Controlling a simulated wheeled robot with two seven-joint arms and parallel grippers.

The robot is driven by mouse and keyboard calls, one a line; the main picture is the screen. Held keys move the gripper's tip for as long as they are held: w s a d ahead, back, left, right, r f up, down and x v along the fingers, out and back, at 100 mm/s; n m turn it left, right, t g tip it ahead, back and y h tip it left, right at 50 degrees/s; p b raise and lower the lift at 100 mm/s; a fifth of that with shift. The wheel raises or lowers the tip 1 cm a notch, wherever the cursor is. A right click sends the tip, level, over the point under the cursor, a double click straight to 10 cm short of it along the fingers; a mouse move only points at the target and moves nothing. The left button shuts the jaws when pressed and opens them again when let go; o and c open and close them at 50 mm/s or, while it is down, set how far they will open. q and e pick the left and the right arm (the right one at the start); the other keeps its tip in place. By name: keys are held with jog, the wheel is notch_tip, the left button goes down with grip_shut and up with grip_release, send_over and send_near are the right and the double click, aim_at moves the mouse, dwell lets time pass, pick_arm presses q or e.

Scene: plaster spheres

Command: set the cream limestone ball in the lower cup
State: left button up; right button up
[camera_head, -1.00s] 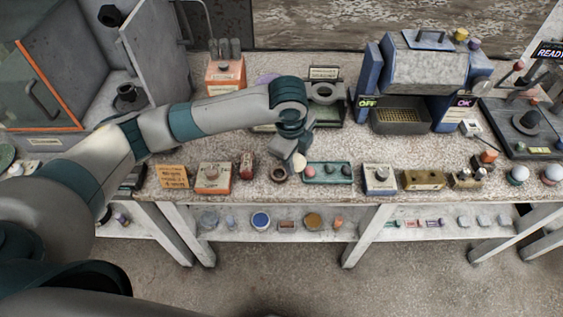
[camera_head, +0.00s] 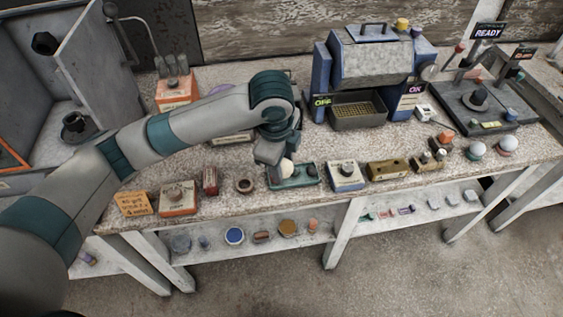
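My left gripper (camera_head: 280,172) points down over the left end of a teal tray (camera_head: 304,183) on the speckled bench. The cream ball (camera_head: 287,168) shows at its fingers and looks held there; the fingers are small and partly hidden. The tray has small dark and grey balls (camera_head: 311,170) in it. A dark brown ring-shaped cup (camera_head: 245,186) sits on the bench left of the gripper. I cannot tell which thing is the lower cup. My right gripper is not in view.
An orange-and-white box (camera_head: 178,198) and a red block (camera_head: 210,181) stand left of the ring. A white box with a dark knob (camera_head: 346,177) and a brass block (camera_head: 388,169) stand right of the tray. A blue-grey machine (camera_head: 371,62) stands behind.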

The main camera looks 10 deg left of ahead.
pick_arm(q)
jog(key=c, duration=0.5)
jog(key=shift+a, duration=0.1)
jog(key=shift+s+a+n+b, duration=0.35)
jog(key=shift+a+n, duration=0.45)
jog(key=shift+n, duration=0.4)
jog(key=s+a+n+g+y+b, duration=0.1)
jog(key=s+a+n, duration=0.3)
jog(key=n, duration=0.5)
jog(key=s+a+r+n+g+y+b, duration=0.1)
jog(key=s+a+n+b, duration=0.1)
jog(key=a+n, duration=0.7)
jog(key=shift+s+a+r+n+y, duration=0.15)
jog(key=shift+s+a+n+y, duration=0.2)
jog(key=shift+s+n, duration=0.4)
jog(key=shift+s, duration=0.1)
